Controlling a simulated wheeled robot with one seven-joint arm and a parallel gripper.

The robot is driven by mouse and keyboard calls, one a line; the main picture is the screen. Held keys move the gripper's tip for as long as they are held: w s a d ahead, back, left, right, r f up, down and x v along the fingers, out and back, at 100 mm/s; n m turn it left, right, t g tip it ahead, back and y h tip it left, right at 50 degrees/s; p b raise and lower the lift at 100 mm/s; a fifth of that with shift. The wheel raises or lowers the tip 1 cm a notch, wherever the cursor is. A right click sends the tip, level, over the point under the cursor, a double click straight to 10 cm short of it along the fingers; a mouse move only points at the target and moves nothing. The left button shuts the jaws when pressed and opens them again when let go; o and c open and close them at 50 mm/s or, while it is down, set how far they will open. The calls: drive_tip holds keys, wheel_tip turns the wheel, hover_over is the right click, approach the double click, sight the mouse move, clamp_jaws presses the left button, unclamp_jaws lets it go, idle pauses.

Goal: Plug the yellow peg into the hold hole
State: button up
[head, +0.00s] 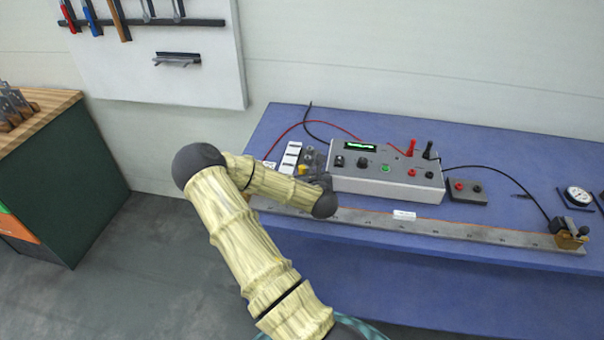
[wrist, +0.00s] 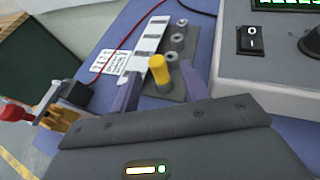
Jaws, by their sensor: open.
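The yellow peg (wrist: 159,70) stands upright on a dark plate (wrist: 183,93) in the wrist view, at the near end of a row of grey round holes or sockets (wrist: 177,41). My gripper (wrist: 160,88) is open, with one finger on each side of the peg. I cannot tell whether either finger touches it. Which hole is the hold hole cannot be read; white label strips (wrist: 148,45) lie beside the row.
The grey instrument box (head: 385,173) with switch and knobs stands close on the right. A long metal bar (head: 450,230) runs along the bench's front edge. A red cable (wrist: 115,35) crosses behind the labels. A brass clamp (wrist: 62,118) sits at the left in the wrist view.

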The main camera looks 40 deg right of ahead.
sight(303, 170)
drive_tip(key=b+x, duration=0.1)
drive_tip(key=x, duration=0.4)
drive_tip(key=shift+w+a+f, duration=0.1)
drive_tip(key=shift+w+a, duration=0.05)
drive_tip(key=shift+w, duration=0.05)
drive_tip(key=shift+c, duration=0.3)
clamp_jaws()
